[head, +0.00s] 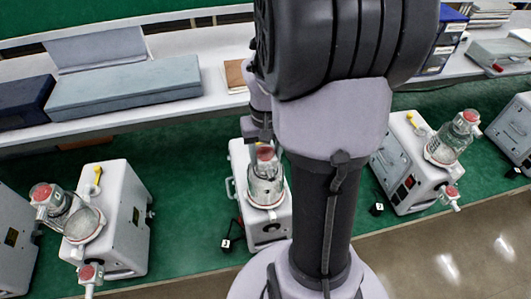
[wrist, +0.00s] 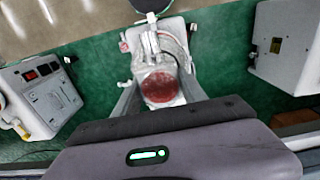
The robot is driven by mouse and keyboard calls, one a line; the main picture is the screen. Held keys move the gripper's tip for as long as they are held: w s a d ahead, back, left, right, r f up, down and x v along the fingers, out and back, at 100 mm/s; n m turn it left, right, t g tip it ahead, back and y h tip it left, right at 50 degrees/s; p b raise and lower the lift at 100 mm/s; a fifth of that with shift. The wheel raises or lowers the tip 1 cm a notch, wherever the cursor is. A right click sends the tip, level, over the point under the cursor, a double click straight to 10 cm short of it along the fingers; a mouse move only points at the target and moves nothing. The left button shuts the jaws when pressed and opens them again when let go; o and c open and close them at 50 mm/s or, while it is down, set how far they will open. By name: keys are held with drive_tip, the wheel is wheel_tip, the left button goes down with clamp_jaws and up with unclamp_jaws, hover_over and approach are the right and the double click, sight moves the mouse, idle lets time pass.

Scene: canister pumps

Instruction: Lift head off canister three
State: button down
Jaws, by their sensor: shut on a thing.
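The middle pump (head: 240,160) is a white box carrying a clear glass canister (head: 266,190) with a red-topped head (head: 265,153). My gripper (head: 262,138) comes down on this head from above. In the wrist view the red top of the head (wrist: 162,87) lies between the two fingers of my gripper (wrist: 160,92), which are shut on it. The head appears upright, at the canister's top. I cannot tell whether any gap separates them.
A similar pump with canister (head: 115,220) stands at the left and another (head: 410,165) at the right, with green surface between. Behind, a white shelf (head: 215,112) holds a grey-blue box (head: 125,88). My arm hides part of the middle.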

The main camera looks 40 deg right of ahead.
drive_tip(key=shift+r, duration=0.1)
wheel_tip(320, 180, up, 5)
drive_tip(key=p, duration=0.4)
